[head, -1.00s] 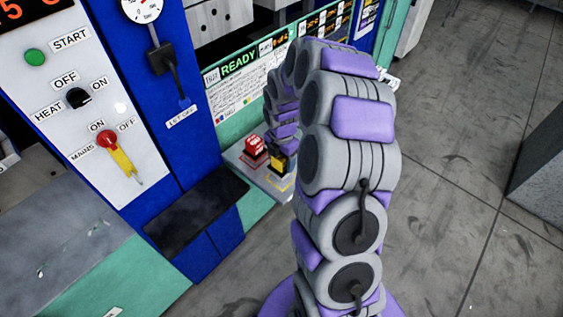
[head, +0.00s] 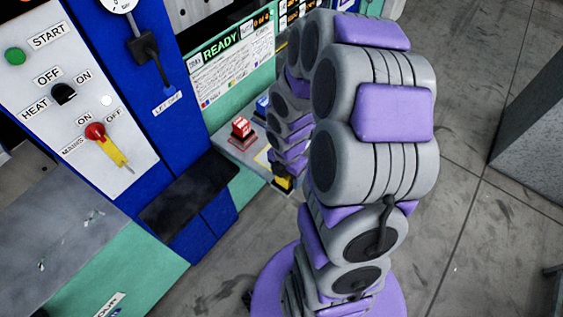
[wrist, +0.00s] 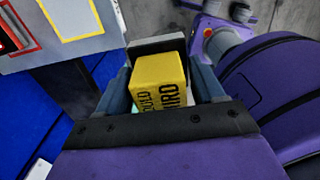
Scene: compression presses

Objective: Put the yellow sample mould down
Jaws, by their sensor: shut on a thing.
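The yellow sample mould (wrist: 158,82) is a small block with black lettering, held between the jaws of my gripper (wrist: 160,70) in the wrist view. My gripper is shut on it. In the head view, a little of the yellow mould (head: 283,183) shows below my arm, by the front edge of the grey shelf (head: 233,154). In the wrist view, a yellow-outlined square (wrist: 75,17) on the shelf is bare where it shows, and the mould is apart from it. My arm hides part of the shelf in the head view.
A red mould (head: 241,127) stands on the shelf, with a blue one (head: 262,103) behind it. A green READY screen (head: 236,55) is above. A blue press (head: 185,125) with a dark ledge (head: 190,194) stands left. Open floor (head: 475,230) lies right.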

